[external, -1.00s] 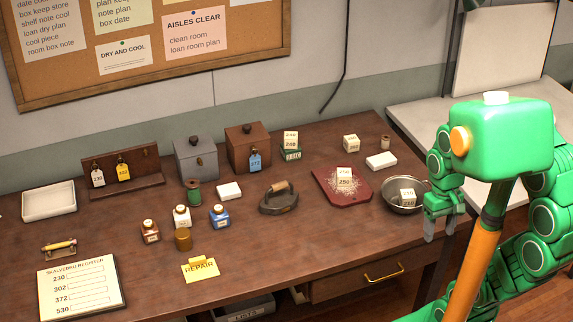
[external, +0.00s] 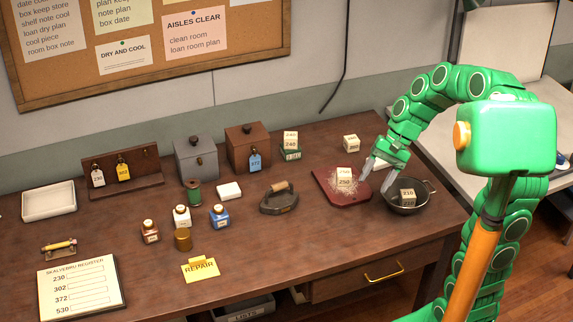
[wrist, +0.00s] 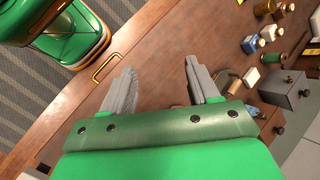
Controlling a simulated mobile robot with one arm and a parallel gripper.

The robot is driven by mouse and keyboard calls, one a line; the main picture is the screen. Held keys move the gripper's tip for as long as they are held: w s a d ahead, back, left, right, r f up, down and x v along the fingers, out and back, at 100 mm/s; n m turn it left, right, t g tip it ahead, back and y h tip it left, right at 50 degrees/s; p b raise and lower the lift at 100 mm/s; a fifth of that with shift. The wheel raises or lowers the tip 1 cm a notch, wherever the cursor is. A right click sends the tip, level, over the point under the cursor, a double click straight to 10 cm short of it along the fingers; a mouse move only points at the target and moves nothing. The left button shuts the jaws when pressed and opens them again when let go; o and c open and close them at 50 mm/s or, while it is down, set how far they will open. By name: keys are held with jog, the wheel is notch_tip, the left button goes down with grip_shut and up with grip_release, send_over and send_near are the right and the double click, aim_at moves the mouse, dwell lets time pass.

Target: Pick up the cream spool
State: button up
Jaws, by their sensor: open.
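A green spool (external: 193,193) stands farther left on the table.
A flat iron (external: 279,199), a brown box (external: 248,149) and a grey box (external: 196,158) stand to the left. The front right tabletop is mostly clear.

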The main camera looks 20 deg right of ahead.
jog(key=w+d+f+m+t+y, duration=0.25)
jog(key=w+d+m, duration=0.25)
jog(key=w, duration=0.7)
jog(key=w+d+f+m+t+y, duration=0.25)
jog(key=w+d+m, duration=0.25)
jog(key=w, duration=0.7)
jog(key=w+d+f+m+t, duration=0.2)
jog(key=d+f, duration=0.3)
jog(key=d, duration=0.3)
jog(key=w+d+f+m+t+h, duration=0.1)
jog(key=w+d+f+m+t, duration=0.1)
jog(key=w+d+f+m, duration=0.3)
jog(key=w+d+f+m+t, duration=0.1)
jog(key=w+d+f+m, duration=0.2)
jog(key=d, duration=1)
notch_tip(320, 180, down, 2)
jog(key=shift+w+f+t+h, duration=0.15)
jog(key=shift+t+h, duration=0.15)
jog(key=shift+t, duration=0.1)
jog(key=shift+f+m, duration=0.15)
jog(key=shift+m, duration=0.15)
jog(key=shift+x, duration=1.15)
jog(key=shift+r+x, duration=0.1)
jog(key=shift+x, duration=1.25)
jog(key=shift+r+x, duration=0.15)
jog(key=shift+x, duration=1.15)
jog(key=shift+w, duration=0.1)
grip_shut()
